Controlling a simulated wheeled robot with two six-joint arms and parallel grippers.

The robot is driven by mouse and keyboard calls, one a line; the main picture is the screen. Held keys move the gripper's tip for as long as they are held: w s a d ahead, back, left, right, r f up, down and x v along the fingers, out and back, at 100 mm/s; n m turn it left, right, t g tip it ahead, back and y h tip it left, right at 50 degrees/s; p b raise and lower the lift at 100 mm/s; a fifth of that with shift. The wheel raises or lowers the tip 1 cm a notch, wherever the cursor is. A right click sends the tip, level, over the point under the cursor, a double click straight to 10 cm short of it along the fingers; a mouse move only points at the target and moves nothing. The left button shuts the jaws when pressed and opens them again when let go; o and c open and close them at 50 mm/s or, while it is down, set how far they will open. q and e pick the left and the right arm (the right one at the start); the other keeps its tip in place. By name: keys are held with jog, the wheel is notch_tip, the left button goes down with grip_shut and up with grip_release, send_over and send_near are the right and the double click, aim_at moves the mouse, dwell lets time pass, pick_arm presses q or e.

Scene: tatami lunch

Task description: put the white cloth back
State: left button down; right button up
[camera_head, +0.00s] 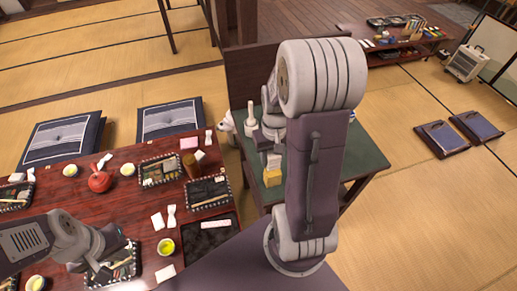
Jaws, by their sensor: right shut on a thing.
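My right gripper (270,148) is partly hidden behind my own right arm. It is over the green-topped table (365,158), shut on a small pale piece (273,161) that looks like the white cloth. That piece is just above a yellow block-like stack (272,177); I cannot tell whether they touch. My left gripper (100,272) is low at the left, above a tray on the red table; its fingers are too unclear to tell open from shut.
The red table (95,210) holds a red teapot (99,181), yellow-green cups (166,246), bento trays (208,191), a black tray (210,236) and several small white pieces (157,221). White bottles (250,122) stand on the green table. Cushions (170,120) lie behind.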

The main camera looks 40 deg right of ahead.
jog(key=w+d+f, duration=0.1)
jog(key=w+f, duration=0.1)
jog(key=w, duration=0.1)
jog(key=w+d+f, duration=0.1)
jog(key=w+f, duration=0.1)
jog(key=w, duration=0.2)
jog(key=w+d+f, duration=0.2)
jog(key=w+f, duration=0.1)
jog(key=shift+w, duration=0.4)
notch_tip(320, 180, down, 4)
jog(key=shift+f, duration=0.1)
jog(key=shift+b, duration=0.3)
jog(key=o, duration=1.2)
jog(key=shift+f, duration=0.1)
